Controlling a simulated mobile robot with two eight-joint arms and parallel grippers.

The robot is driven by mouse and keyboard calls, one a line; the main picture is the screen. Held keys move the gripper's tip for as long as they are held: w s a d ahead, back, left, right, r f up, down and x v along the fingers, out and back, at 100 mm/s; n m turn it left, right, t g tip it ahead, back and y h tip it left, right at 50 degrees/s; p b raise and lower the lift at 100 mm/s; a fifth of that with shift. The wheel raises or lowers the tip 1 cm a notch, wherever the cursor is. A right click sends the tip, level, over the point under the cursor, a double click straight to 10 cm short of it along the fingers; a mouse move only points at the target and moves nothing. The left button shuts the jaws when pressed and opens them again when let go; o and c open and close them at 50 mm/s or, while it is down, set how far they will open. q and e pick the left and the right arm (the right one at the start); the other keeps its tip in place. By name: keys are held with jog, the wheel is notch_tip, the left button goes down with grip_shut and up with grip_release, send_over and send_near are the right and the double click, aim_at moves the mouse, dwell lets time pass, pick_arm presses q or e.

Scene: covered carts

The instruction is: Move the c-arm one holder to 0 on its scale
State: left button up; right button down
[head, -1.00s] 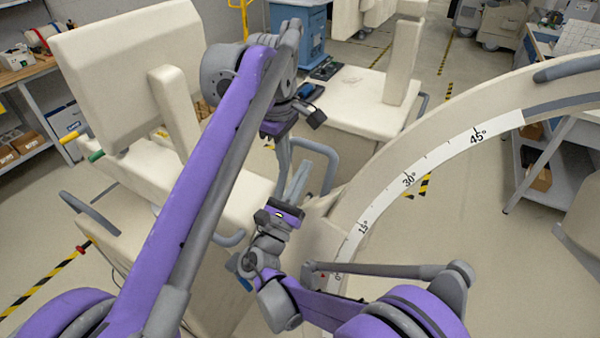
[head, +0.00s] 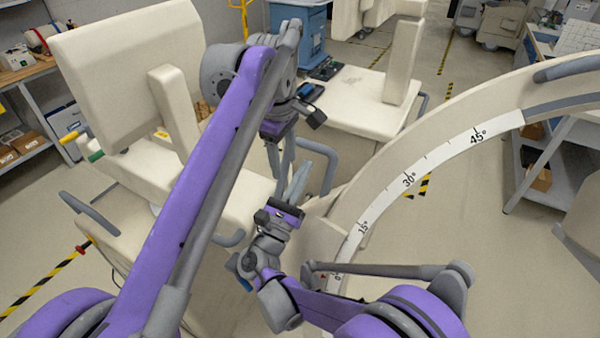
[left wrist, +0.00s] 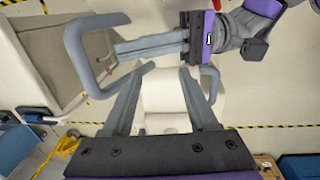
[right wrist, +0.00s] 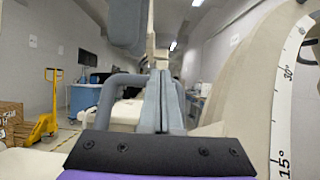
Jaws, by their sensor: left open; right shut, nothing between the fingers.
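The c-arm is a large cream arc (head: 400,145) on the right of the head view. Its white scale (head: 440,155) shows 15°, 30° and 45°; its lowest end is partly hidden by my right arm. A grey loop handle (head: 329,165) stands beside the arc's lower left part. My left gripper (head: 279,170) is open, pointing down left of this handle; its spread fingers show in the left wrist view (left wrist: 158,75). My right gripper (head: 302,165) is shut and empty close to the handle, its fingers together in the right wrist view (right wrist: 162,75).
A cream cart with a tilted panel (head: 130,70) stands at left. Another cream cart (head: 360,100) is behind the handle. A grey-topped shelf table (head: 545,150) stands at right. Open floor (head: 470,240) lies inside the arc.

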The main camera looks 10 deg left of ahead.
pick_arm(q)
jog(key=shift+r, duration=0.15)
notch_tip(320, 180, up, 8)
jog(key=s+a, duration=0.1)
jog(key=shift+s, duration=0.15)
dwell(0.9)
jog(key=shift+f, duration=0.25)
